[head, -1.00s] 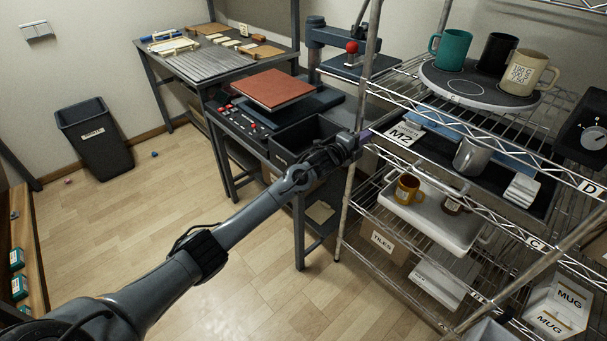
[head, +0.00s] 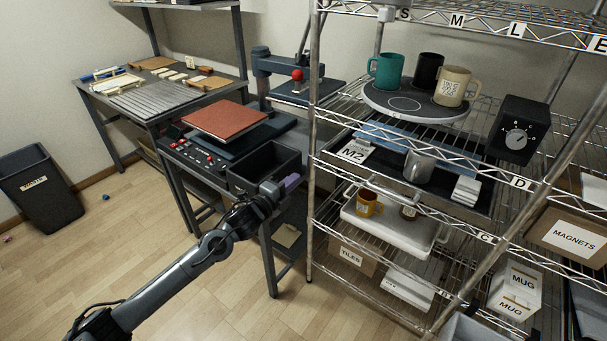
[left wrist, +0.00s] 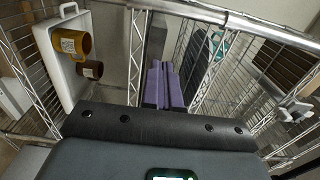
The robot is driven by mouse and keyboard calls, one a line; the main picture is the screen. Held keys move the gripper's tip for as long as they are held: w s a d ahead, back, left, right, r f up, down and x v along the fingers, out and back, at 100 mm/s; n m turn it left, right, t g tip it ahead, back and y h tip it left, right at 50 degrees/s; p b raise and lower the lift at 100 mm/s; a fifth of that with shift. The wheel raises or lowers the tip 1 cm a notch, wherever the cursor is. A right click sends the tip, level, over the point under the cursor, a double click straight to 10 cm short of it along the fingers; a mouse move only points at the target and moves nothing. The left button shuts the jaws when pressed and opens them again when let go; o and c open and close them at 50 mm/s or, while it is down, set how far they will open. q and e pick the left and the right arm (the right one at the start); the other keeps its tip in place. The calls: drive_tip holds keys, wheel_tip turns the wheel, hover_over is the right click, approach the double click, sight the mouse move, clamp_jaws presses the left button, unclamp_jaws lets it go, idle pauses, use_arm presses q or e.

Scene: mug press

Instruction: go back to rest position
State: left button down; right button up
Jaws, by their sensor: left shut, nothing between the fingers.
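My left arm reaches in from the lower left of the head view. Its gripper (head: 289,184) is near the front left post of the wire shelf, just in front of the press table's black tray. Its purple fingers (left wrist: 163,84) show together in the left wrist view, shut and empty. My right gripper is in neither view.
The wire shelf (head: 314,160) stands close to the right of my left gripper. It holds several mugs, a white bin (head: 390,232) and a dark timer box (head: 515,130). The press table (head: 190,158) with its red pad (head: 225,119) is behind. The floor (head: 190,300) at front left is clear.

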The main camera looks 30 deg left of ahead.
use_arm(q)
drive_tip(key=s+d+f+g, duration=0.1)
drive_tip(key=s+d+f, duration=0.15)
drive_tip(key=f, duration=0.45)
drive_tip(key=s+d+f+g, duration=0.1)
drive_tip(key=s+d+f, duration=0.1)
drive_tip(key=s+f, duration=0.3)
drive_tip(key=s+d+f+n+g, duration=0.2)
drive_tip(key=s+d+f+n, duration=0.1)
drive_tip(key=s+d+f, duration=0.5)
drive_tip(key=s+d+f+n+g, duration=0.3)
drive_tip(key=s+d+f+n, duration=0.15)
drive_tip(key=s, duration=0.45)
drive_tip(key=s+d+r+n+g, duration=0.15)
drive_tip(key=s+n+g, duration=0.25)
drive_tip(key=s, duration=0.4)
drive_tip(key=s+r+n+g, duration=0.3)
drive_tip(key=s+n, duration=0.2)
drive_tip(key=s, duration=0.3)
wheel_tip(320, 180, up, 22)
drive_tip(key=p, duration=2.2)
drive_tip(key=shift+w, duration=0.25)
